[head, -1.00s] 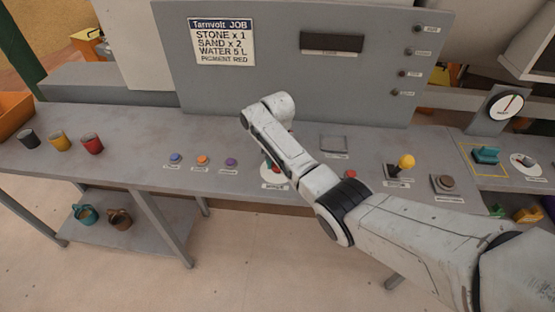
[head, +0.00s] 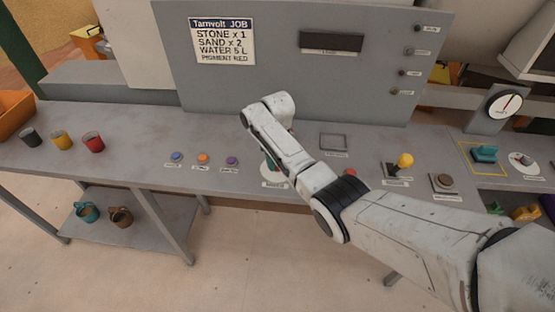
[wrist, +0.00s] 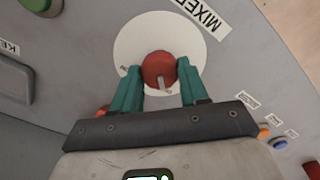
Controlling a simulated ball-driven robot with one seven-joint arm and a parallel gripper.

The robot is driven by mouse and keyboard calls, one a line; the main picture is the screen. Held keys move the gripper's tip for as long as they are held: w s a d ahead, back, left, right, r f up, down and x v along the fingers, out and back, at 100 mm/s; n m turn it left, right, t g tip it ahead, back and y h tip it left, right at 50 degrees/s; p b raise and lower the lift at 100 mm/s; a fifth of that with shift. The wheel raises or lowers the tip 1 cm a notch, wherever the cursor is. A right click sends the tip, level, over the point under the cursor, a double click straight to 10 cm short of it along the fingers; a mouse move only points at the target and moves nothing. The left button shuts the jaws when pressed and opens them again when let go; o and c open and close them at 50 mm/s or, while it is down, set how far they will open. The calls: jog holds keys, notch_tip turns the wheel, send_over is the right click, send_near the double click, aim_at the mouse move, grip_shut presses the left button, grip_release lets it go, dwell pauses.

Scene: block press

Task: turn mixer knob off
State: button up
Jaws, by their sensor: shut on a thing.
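The mixer knob (wrist: 159,70) is red with a pale pointer mark and sits on a round white plate (wrist: 135,43) beside a label reading "MIXE…" in the wrist view. My gripper (wrist: 160,82) has teal fingers, one on each side of the knob, and is shut on it. The knob's pointer mark faces toward the gripper's palm in the wrist view. In the head view my arm covers the knob, and only part of the white plate (head: 271,183) and a bit of a teal finger show.
Blue (head: 177,156), orange (head: 202,158) and purple (head: 232,161) buttons lie left of my gripper on the grey console. A yellow-topped lever (head: 405,161) stands to the right. A job sign (head: 222,41) is on the upright panel behind.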

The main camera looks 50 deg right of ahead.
dwell(0.5)
jog(key=o, duration=1.1)
jog(key=shift+c, duration=0.2)
jog(key=shift+r, duration=0.1)
notch_tip(320, 180, up, 11)
jog(key=b, duration=0.1)
jog(key=shift+f, duration=0.2)
